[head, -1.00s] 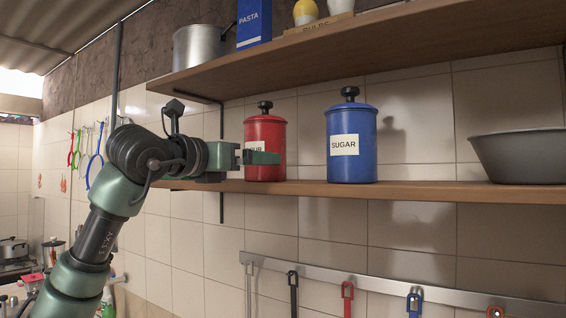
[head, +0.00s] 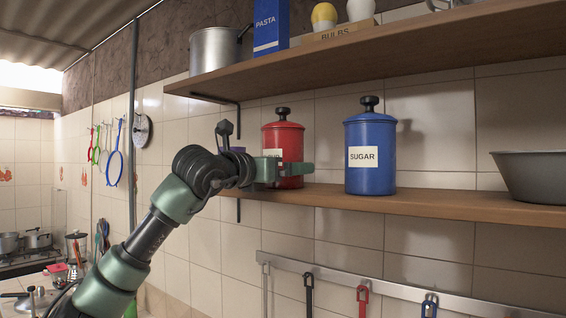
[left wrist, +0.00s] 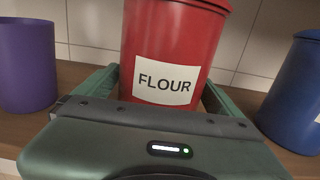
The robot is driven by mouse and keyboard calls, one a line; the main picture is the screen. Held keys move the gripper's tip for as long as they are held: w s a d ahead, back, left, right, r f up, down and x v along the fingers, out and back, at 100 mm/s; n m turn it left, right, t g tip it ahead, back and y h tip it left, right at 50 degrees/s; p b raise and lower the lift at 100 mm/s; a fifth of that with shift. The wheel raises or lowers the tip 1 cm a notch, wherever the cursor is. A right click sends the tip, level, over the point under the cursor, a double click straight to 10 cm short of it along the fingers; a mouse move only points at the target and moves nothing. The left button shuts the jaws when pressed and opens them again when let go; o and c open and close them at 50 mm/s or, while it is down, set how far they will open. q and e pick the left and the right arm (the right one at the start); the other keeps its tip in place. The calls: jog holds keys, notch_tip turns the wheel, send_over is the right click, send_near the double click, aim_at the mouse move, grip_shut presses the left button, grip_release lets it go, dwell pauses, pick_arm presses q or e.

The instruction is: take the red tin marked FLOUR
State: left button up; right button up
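The red tin (head: 284,139) with a black knobbed lid stands upright on the lower shelf. In the left wrist view the red tin (left wrist: 170,45) shows its white FLOUR label facing me. My left gripper (left wrist: 162,84) has one green finger on each side of the tin; the fingers look spread around it, and contact cannot be made out. In the head view my left gripper (head: 296,168) is at the tin's lower half, with one finger passing in front of it. The other finger is hidden. My right gripper is not in view.
A blue SUGAR tin (head: 370,170) stands to the right and a purple container (left wrist: 27,65) to the left. A grey bowl (head: 532,176) is farther right. The upper shelf (head: 420,42) overhangs. A rail with hanging utensils (head: 390,292) runs below.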

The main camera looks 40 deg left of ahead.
pick_arm(q)
jog(key=c, duration=1.5)
jog(key=shift+r, duration=0.1)
